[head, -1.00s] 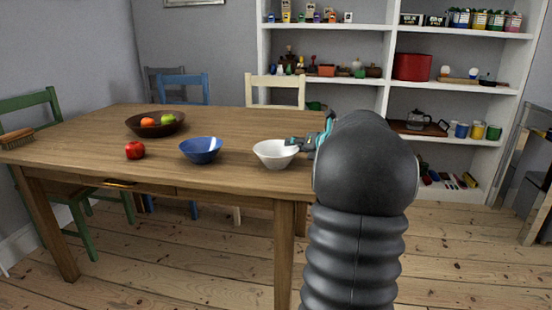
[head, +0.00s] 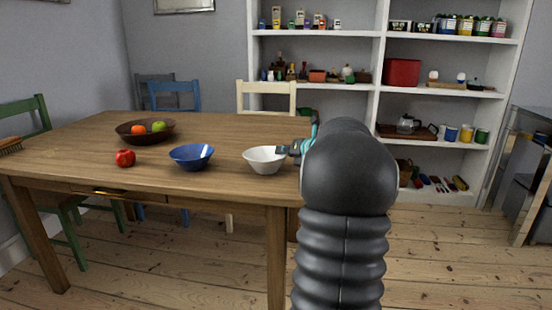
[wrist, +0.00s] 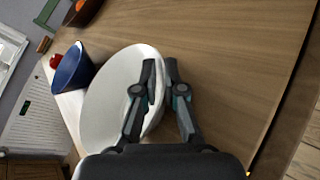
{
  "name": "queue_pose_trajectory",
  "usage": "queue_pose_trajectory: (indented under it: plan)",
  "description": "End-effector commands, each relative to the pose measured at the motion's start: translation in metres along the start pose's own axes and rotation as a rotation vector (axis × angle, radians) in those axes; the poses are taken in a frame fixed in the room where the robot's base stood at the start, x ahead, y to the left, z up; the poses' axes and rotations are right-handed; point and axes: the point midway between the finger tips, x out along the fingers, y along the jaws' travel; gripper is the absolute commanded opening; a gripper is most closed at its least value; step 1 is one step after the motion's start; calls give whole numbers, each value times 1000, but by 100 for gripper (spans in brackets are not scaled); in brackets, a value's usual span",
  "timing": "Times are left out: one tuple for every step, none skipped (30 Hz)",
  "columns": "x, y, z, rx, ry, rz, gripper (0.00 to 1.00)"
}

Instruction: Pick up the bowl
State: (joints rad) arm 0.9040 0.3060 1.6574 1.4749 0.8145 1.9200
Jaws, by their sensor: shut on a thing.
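A white bowl (head: 264,160) is at the right end of the wooden table's near edge in the head view. It fills the left-centre of the wrist view (wrist: 103,100). My gripper (head: 284,151) reaches it from the right, partly hidden behind my dark arm. In the wrist view my gripper (wrist: 160,75) is shut on the bowl's rim, one finger inside the bowl and the other outside. The bowl looks upright in the head view; whether it touches the table I cannot tell. A blue bowl (head: 191,157) stands to its left, apart from it.
The wooden table (head: 225,125) also holds a red apple (head: 125,158) and a brown fruit bowl (head: 128,137). Chairs stand behind and left of it. White shelves (head: 345,87) line the back wall. Bare floorboards (head: 445,260) are open on the right.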

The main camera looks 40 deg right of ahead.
Motion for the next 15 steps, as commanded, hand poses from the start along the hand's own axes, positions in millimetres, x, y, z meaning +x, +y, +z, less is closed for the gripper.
queue_pose_trajectory:
  plan:
    - [-1, 1, 1, 0, -1, 0, 0]
    - [-1, 1, 2, -1, -1, 0, 0]
    - [-2, 2, 4, -1, -1, 0, 0]
    - [-2, 4, 6, -1, -2, 0, 0]
    - [-3, 5, 8, -2, -2, 0, 0]
    - [-5, 7, 12, -2, -3, 0, 0]
    - [-6, 9, 14, -2, -3, 0, 0]
    - [-7, 11, 17, -3, -3, 0, 0]
    - [-9, 14, 22, -3, -3, 1, 0]
    - [-10, 17, 26, -2, -3, 1, 0]
    - [-12, 19, 30, -4, -3, 1, 0]
    - [-15, 23, 35, -3, -3, 1, 0]
    - [-14, 19, 40, -1, -2, 0, 0]
    - [-15, 15, 46, -1, -3, -1, 0]
    - [-15, 10, 56, -1, -3, -3, 0]
